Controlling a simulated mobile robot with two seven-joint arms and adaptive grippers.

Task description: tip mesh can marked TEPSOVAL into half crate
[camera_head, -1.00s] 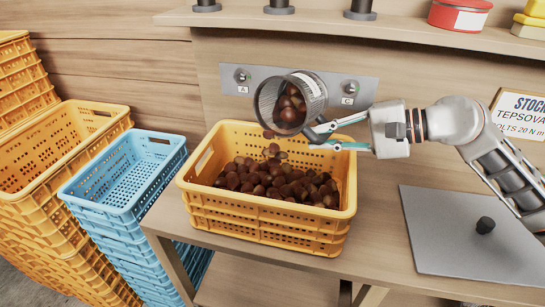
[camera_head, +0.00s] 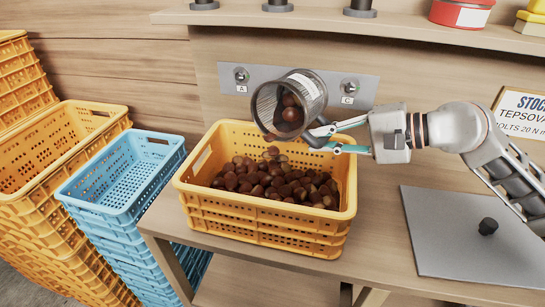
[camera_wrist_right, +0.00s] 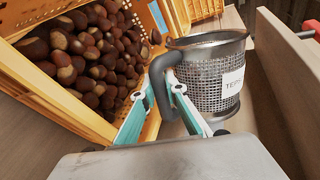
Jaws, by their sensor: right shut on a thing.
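The mesh can (camera_head: 307,92) is metal with a white label, which reads "TEP…" in the right wrist view (camera_wrist_right: 233,82). It is tilted above the back of the orange-yellow crate (camera_head: 265,222) on the bench, its mouth facing down and left. Some chestnuts (camera_head: 289,111) are still in its mouth, and one or two are at the lower lip. A heap of brown chestnuts lies in the crate, below its rim. My right gripper (camera_head: 325,138) is shut on the can's dark handle (camera_wrist_right: 163,82), right of the can. My left gripper is not in view.
Stacked yellow crates (camera_head: 95,113) and blue crates (camera_head: 72,193) stand left of the bench. A plate with marked knobs (camera_head: 240,75) is on the wall behind the can. A grey lid-like board (camera_head: 440,245) lies at right, below a sign (camera_head: 525,112). A shelf (camera_head: 400,30) runs above.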

